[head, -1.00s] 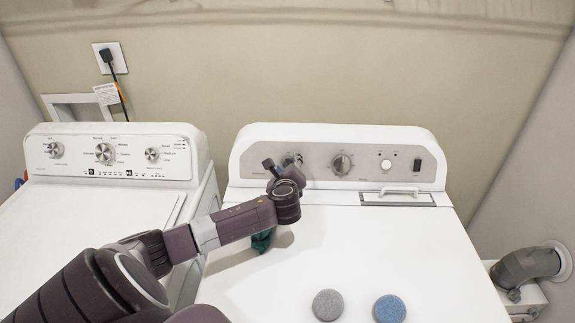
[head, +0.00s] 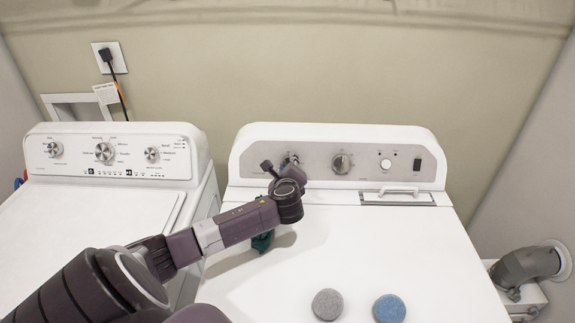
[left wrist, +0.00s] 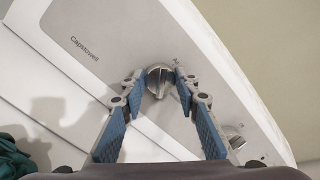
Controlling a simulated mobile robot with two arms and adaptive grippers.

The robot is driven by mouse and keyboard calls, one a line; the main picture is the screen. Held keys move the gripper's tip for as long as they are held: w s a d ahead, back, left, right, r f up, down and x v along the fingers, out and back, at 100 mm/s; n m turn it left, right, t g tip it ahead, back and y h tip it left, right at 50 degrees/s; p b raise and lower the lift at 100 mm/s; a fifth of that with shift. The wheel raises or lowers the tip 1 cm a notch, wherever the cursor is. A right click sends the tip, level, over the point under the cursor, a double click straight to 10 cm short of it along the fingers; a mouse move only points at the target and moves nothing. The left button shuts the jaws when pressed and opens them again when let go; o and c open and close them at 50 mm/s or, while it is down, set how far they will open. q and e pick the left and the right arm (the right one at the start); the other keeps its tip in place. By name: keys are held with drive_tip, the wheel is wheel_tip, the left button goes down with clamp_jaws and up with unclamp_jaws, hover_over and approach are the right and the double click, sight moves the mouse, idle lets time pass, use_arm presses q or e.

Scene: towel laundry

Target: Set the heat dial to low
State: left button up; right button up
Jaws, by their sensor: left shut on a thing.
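The white dryer on the right has a grey control panel (head: 315,166) with a heat dial (head: 291,158) at its left, mostly hidden behind my left wrist. In the left wrist view the heat dial (left wrist: 158,82) is a round silver knob with a raised grip bar. My left gripper (left wrist: 159,73) has its two blue-padded fingers on either side of it and is shut on it. In the head view my left gripper (head: 283,163) reaches the panel's left part. The dial's markings are too small to read. My right gripper is not in view.
A larger dial (head: 341,163) sits to the right on the same panel, with a white button (head: 385,164) and a dark switch (head: 417,166). A grey disc (head: 327,304) and a blue disc (head: 389,308) lie on the dryer top. A green cloth (head: 262,241) lies under my arm.

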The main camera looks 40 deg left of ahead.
use_arm(q)
drive_tip(key=n, duration=0.4)
drive_tip(key=shift+f+n+g, duration=0.1)
drive_tip(key=shift+n+g, duration=0.3)
drive_tip(key=n, duration=0.5)
drive_tip(key=shift+d+g+y, duration=0.1)
drive_tip(key=shift+g+y, duration=0.2)
drive_tip(key=shift+g, duration=0.1)
drive_tip(key=n, duration=0.5)
drive_tip(key=shift+w+g, duration=0.1)
drive_tip(key=shift+g, duration=0.3)
drive_tip(key=shift+n+h, duration=0.4)
drive_tip(key=shift+n, duration=1.7)
drive_tip(key=o, duration=1.1)
drive_tip(key=shift+o, duration=0.3)
drive_tip(key=shift+d, duration=0.1)
